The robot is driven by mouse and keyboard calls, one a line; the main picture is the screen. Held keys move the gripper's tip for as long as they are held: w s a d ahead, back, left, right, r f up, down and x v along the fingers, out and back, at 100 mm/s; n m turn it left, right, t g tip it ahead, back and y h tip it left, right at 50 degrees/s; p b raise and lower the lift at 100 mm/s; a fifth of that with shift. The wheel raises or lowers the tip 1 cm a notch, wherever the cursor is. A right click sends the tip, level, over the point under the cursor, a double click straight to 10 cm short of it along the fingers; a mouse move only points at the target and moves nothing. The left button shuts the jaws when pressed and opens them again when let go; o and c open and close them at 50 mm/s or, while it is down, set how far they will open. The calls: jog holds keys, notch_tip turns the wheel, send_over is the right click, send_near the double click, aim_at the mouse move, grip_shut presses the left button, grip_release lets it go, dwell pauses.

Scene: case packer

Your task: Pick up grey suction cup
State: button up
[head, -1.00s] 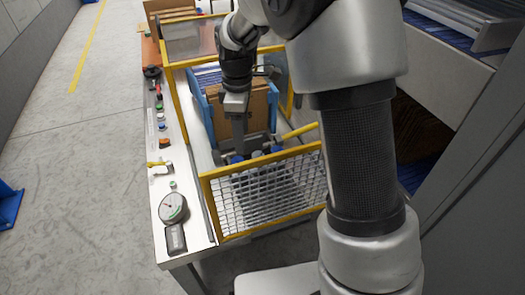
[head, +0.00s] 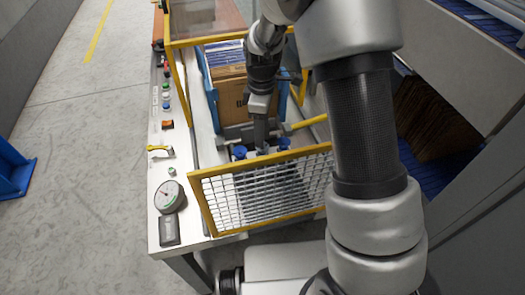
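My gripper (head: 262,138) hangs down inside the packer, behind the yellow-framed mesh guard (head: 250,190). Its fingers are small and seen from behind, so I cannot tell whether they are open or shut. A blue suction cup (head: 239,152) is to the left of the fingertips and another blue suction cup (head: 284,143) is to the right. A small pale grey shape at the fingertips may be the grey suction cup; it is mostly hidden, and I cannot tell whether the gripper touches it.
An open cardboard box (head: 232,98) stands between blue side plates behind the gripper. A yellow bar (head: 308,122) lies to the right. A round gauge (head: 169,197), a yellow-handled tool (head: 159,150) and buttons are on the left ledge. Folded cartons (head: 430,118) are at right.

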aim_at(262, 151)
jog(key=f, duration=0.8)
jog(key=shift+s+b, duration=0.2)
jog(key=shift+b, duration=0.2)
jog(key=c, duration=1.1)
